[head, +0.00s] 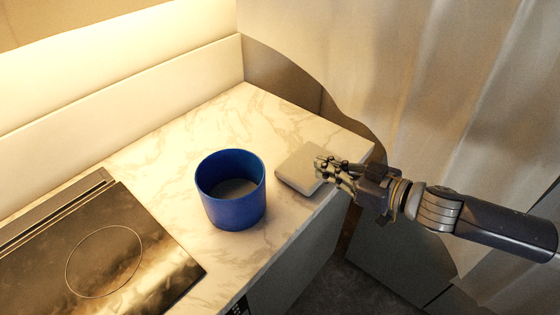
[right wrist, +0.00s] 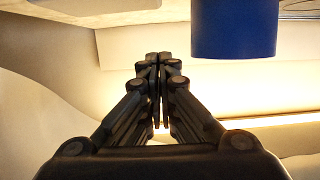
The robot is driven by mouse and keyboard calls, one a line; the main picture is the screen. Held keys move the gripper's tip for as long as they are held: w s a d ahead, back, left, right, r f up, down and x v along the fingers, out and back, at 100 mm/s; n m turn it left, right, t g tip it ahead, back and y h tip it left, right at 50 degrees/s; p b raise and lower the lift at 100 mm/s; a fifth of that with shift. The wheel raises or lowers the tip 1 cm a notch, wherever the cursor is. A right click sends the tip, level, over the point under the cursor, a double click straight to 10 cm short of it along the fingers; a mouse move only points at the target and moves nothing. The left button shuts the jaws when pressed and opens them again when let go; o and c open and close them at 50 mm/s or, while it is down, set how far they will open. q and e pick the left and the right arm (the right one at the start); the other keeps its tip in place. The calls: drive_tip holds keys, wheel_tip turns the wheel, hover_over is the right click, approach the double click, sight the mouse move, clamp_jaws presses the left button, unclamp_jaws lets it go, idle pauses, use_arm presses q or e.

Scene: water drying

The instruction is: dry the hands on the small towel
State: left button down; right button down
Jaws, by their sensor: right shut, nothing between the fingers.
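The small towel (head: 298,167) is a pale, folded, flat square on the marble counter near its right edge. My right gripper (head: 322,166) comes in from the right and its fingertips are over the towel's right part. I cannot tell whether the fingers touch the towel. In the right wrist view the fingers of my right gripper (right wrist: 158,62) are together with nothing between them. That view does not clearly show the towel. My left gripper is in neither view.
A blue pot (head: 232,205) stands on the marble counter (head: 200,125) left of the towel; it also shows in the right wrist view (right wrist: 234,28). A dark cooktop (head: 95,255) lies at the lower left. A pale curtain (head: 430,80) hangs at the right. The counter behind the pot is clear.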

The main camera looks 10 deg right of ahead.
drive_tip(key=s, duration=0.1)
drive_tip(key=p, duration=0.4)
hover_over(293, 178)
drive_tip(key=shift+s+d+f, duration=0.1)
drive_tip(key=shift+s+f, duration=0.05)
drive_tip(key=shift+f, duration=0.3)
drive_tip(key=shift+s+d+f, duration=0.1)
drive_tip(key=shift+s+f, duration=0.05)
drive_tip(key=shift+f, duration=0.25)
drive_tip(key=f, duration=0.3)
drive_tip(key=shift+w+a+f, duration=0.2)
drive_tip(key=shift+w+a, duration=0.05)
drive_tip(key=shift+d+f, duration=0.1)
drive_tip(key=shift+f, duration=0.5)
